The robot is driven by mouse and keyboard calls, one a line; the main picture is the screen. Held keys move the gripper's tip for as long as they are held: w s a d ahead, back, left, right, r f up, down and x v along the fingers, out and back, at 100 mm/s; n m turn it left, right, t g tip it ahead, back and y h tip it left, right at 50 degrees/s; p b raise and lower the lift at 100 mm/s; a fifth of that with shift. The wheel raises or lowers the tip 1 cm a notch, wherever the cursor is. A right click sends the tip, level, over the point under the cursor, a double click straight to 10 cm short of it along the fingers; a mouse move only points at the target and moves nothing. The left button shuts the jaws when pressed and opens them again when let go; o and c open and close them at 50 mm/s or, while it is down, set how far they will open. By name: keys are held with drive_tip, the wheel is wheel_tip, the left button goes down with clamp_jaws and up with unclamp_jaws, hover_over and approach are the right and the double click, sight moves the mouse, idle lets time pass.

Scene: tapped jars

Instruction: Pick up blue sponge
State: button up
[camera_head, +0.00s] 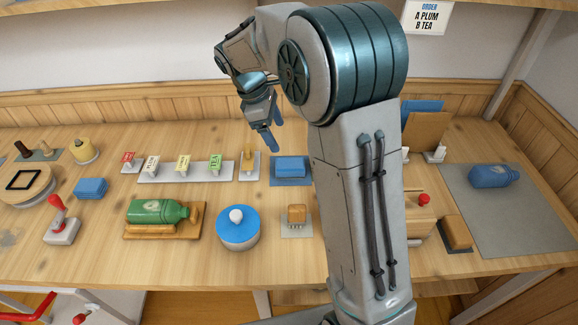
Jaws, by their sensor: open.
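A blue block that looks like the sponge (291,167) lies on a flat darker blue mat (291,183) near the middle of the table. Another blue block, seemingly layered (91,188), lies at the left; I cannot tell for certain which one is the sponge. My gripper (274,137) is open and empty, fingers pointing down, above the back of the table. In the picture it is just up and left of the middle blue block, apart from it.
A white rack with small labelled cards (186,172), a green bottle (158,211) on a wooden stand and a blue-lidded jar (238,229) are left of my arm. A blue bottle (490,176) lies on a grey mat at right. My arm hides part of the table.

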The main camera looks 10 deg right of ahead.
sight(290, 163)
drive_tip(key=shift+n, duration=0.8)
drive_tip(key=x, duration=0.5)
drive_tip(key=w+x, duration=0.1)
drive_tip(key=x, duration=0.4)
drive_tip(key=w+a+x, duration=0.1)
drive_tip(key=x, duration=0.4)
drive_tip(key=shift+w+d+f, duration=0.15)
drive_tip(key=shift+w+f, duration=0.05)
drive_tip(key=shift+f, duration=0.2)
drive_tip(key=c, duration=1)
drive_tip(key=shift+r, duration=0.1)
